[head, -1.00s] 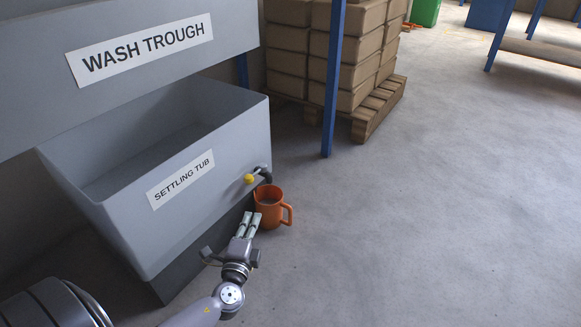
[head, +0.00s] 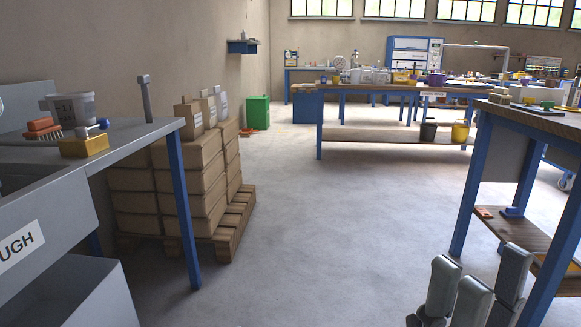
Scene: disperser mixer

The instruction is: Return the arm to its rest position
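My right gripper (head: 480,262) stands at the bottom right of the head view. Its grey fingers point up and are spread apart, with floor showing between the tips. It looks open and holds nothing that I can see. It is in front of the blue-legged bench (head: 545,122) on the right. My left gripper is not in view. The settling tub (head: 85,298) shows only in part at the bottom left.
A long bench (head: 345,133) stands farther back. The middle floor is clear.

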